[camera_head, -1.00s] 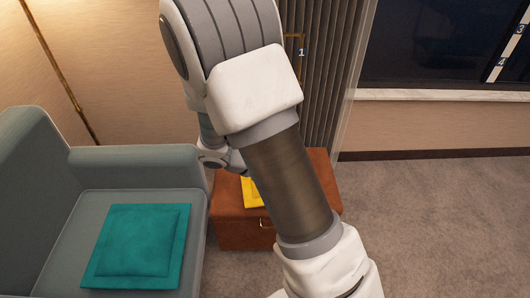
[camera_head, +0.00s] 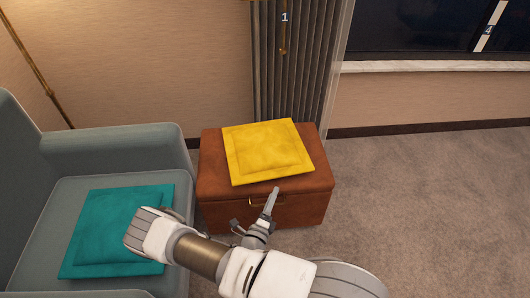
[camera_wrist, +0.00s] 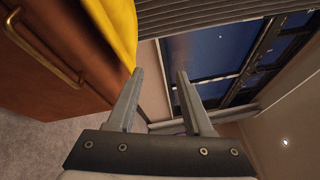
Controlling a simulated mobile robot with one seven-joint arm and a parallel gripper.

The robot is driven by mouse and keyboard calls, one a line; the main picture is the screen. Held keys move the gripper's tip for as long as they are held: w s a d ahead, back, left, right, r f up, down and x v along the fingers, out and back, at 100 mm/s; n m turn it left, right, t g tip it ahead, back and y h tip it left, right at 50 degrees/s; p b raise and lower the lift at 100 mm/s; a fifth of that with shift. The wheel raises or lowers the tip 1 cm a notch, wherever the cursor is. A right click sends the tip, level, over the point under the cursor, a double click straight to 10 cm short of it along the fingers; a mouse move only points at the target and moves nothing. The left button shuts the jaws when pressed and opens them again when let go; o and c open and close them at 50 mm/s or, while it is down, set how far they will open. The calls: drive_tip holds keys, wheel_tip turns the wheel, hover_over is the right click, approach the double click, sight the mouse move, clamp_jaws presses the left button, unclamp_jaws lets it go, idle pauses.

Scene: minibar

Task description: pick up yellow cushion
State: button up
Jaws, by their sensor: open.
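The yellow cushion (camera_head: 268,150) lies flat on top of a reddish-brown chest (camera_head: 225,190) in the head view. In the wrist view, part of the yellow cushion (camera_wrist: 118,25) shows at the top, left of the fingers, on the chest (camera_wrist: 70,45). My gripper (camera_head: 255,208) is in front of the chest, near the cushion's front edge. In the wrist view my gripper (camera_wrist: 160,72) has its two fingers apart with nothing between them. Whether a finger touches the cushion or chest cannot be told.
A grey-green armchair (camera_head: 110,155) stands left of the chest, with a teal cushion (camera_head: 95,215) on its seat. The chest has a brass handle (camera_wrist: 45,50) on its front. A pleated curtain (camera_head: 300,85) hangs behind the chest. Carpet (camera_head: 440,200) is open to the right.

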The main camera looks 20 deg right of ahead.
wheel_tip(320, 180, down, 8)
drive_tip(key=s+n+t+y+b, duration=0.1)
drive_tip(key=s+n+t+y, duration=0.1)
drive_tip(key=n+y, duration=0.3)
drive_tip(key=n+b, duration=0.1)
drive_tip(key=b, duration=0.2)
approach(277, 175)
drive_tip(key=shift+h, duration=0.3)
drive_tip(key=x, duration=0.5)
drive_tip(key=shift+w+f, duration=0.15)
drive_tip(key=shift+f, duration=0.1)
drive_tip(key=b+x, duration=0.1)
drive_tip(key=x, duration=0.1)
drive_tip(key=b+x, duration=0.1)
drive_tip(key=x, duration=0.2)
drive_tip(key=shift+f+b, duration=0.2)
drive_tip(key=shift+b, duration=0.1)
clamp_jaws()
